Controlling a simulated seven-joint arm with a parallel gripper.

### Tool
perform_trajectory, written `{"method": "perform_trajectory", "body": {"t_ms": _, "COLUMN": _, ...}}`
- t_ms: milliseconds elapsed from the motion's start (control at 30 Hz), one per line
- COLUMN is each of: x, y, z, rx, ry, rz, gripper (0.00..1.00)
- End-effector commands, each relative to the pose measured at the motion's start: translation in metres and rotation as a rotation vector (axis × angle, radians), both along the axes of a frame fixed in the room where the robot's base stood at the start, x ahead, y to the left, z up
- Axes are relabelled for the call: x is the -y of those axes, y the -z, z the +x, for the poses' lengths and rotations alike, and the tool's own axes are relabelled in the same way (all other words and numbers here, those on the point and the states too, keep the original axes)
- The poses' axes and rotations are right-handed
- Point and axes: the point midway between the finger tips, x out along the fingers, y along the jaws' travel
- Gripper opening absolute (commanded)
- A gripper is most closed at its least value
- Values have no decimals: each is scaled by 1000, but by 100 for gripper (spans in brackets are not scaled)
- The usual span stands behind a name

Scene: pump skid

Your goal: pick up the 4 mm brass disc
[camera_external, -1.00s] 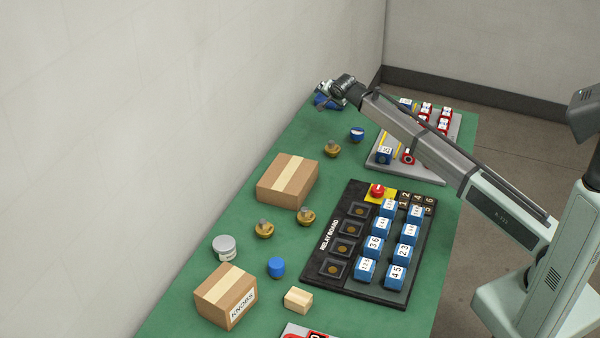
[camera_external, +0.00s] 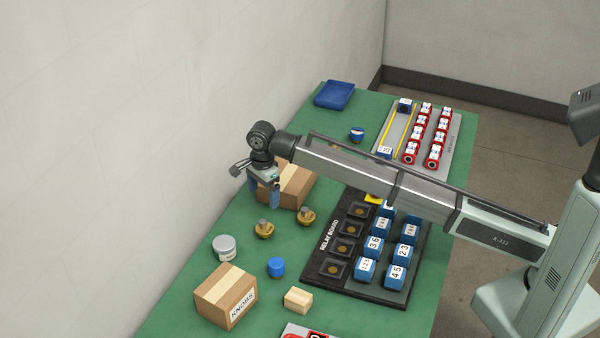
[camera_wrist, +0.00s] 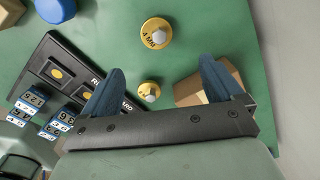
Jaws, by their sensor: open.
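The 4 mm brass disc (camera_wrist: 155,33) shows in the wrist view with "4 MM" on its yellow face and a grey knob at its middle. It lies on the green table, beyond my fingertips. It seems to be the left of the two nearer brass discs (camera_external: 264,229) in the external view. A second brass disc (camera_wrist: 149,91) appears between my fingers in the wrist view; its label is too small to read. It also shows in the external view (camera_external: 306,216). My gripper (camera_wrist: 161,68) is open and empty; in the external view (camera_external: 275,196) it hangs in front of the cardboard box.
The cardboard box (camera_external: 298,181) stands behind my gripper. The relay board (camera_external: 318,270) lies to the right of the discs. A blue cap (camera_external: 276,268), a grey-lidded jar (camera_external: 224,246), the KNOBS box (camera_external: 226,296) and a wooden block (camera_external: 298,299) stand nearer the camera.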

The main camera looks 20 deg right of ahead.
Motion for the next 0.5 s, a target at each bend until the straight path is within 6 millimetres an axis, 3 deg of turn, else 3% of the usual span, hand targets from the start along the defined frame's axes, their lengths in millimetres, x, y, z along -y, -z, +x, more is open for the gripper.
{"method": "perform_trajectory", "body": {"t_ms": 100, "x": -5, "y": 1, "z": -11, "rx": -18, "ry": 3, "rz": -7, "gripper": 94}}
{"method": "perform_trajectory", "body": {"t_ms": 267, "x": -5, "y": 13, "z": -12, "rx": -20, "ry": 4, "rz": -9, "gripper": 94}}
{"method": "perform_trajectory", "body": {"t_ms": 500, "x": -5, "y": 50, "z": -11, "rx": -20, "ry": 3, "rz": -9, "gripper": 94}}
